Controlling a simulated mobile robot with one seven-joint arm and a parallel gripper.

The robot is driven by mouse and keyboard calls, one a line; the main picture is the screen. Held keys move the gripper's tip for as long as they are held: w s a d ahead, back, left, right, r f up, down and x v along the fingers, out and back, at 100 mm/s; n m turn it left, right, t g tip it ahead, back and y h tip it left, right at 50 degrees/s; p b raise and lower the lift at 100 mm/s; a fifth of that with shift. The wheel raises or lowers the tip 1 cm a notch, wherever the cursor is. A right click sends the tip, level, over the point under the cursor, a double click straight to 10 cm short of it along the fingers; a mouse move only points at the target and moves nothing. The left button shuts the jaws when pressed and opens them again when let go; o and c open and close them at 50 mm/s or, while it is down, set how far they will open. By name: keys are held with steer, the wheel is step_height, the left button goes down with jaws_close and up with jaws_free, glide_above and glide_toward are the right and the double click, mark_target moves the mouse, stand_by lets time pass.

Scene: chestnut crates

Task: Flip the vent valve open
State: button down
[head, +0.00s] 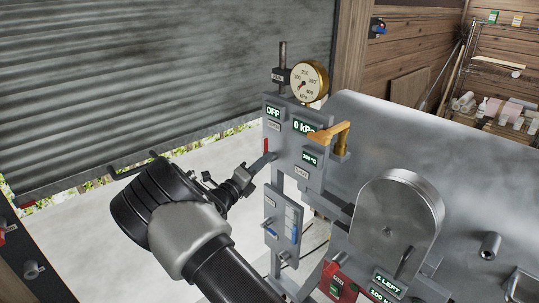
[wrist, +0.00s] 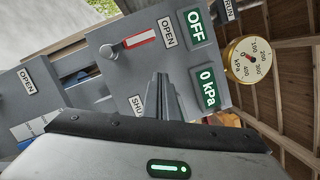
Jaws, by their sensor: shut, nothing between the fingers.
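A small valve lever with a red handle (head: 266,145) is on the left side of the grey control panel (head: 285,112). In the head view it stands upright, its tip near the OPEN label. In the wrist view the red handle (wrist: 139,39) points from its round pivot toward the OPEN label (wrist: 167,33). A SHUT label (wrist: 136,105) is partly hidden by my fingers. My gripper (head: 264,161) is shut and empty in front of the panel, just below the lever. In the wrist view its fingertips (wrist: 161,78) are beside the handle, with a visible gap.
An orange handle (head: 330,134) and a pressure gauge (head: 309,82) stand beside the panel. OFF (wrist: 194,27) and 0 kPa (wrist: 208,90) displays are lit. A lower blue-grey panel (head: 281,222) hangs below. A steel tank (head: 450,135) fills the right.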

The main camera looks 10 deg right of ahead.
steer(key=v, duration=0.5)
steer(key=shift+s+a+r, duration=0.2)
steer(key=shift+s+a, duration=0.1)
steer(key=s+d+r+m+g+y, duration=0.2)
steer(key=s+d+m+g, duration=0.4)
steer(key=s+d+m, duration=0.3)
steer(key=s+d+r+m+g+y, duration=0.25)
steer(key=s+d+m+g, duration=0.4)
steer(key=s+m, duration=0.35)
steer(key=s+a+r+m+t+y, duration=0.1)
steer(key=s+a+r+m+y, duration=0.1)
steer(key=s+m, duration=0.4)
steer(key=s+a+r+m+t+y, duration=0.1)
steer(key=s+a+r+m+y, duration=0.2)
steer(key=s+m, duration=0.3)
steer(key=s+a+r+m+t+y, duration=0.2)
steer(key=s+a+m+y, duration=0.1)
steer(key=s+m, duration=0.3)
steer(key=m+y, duration=0.1)
steer(key=m, duration=0.1)
steer(key=shift+s+r+m, duration=0.3)
steer(key=shift+s+r, duration=0.1)
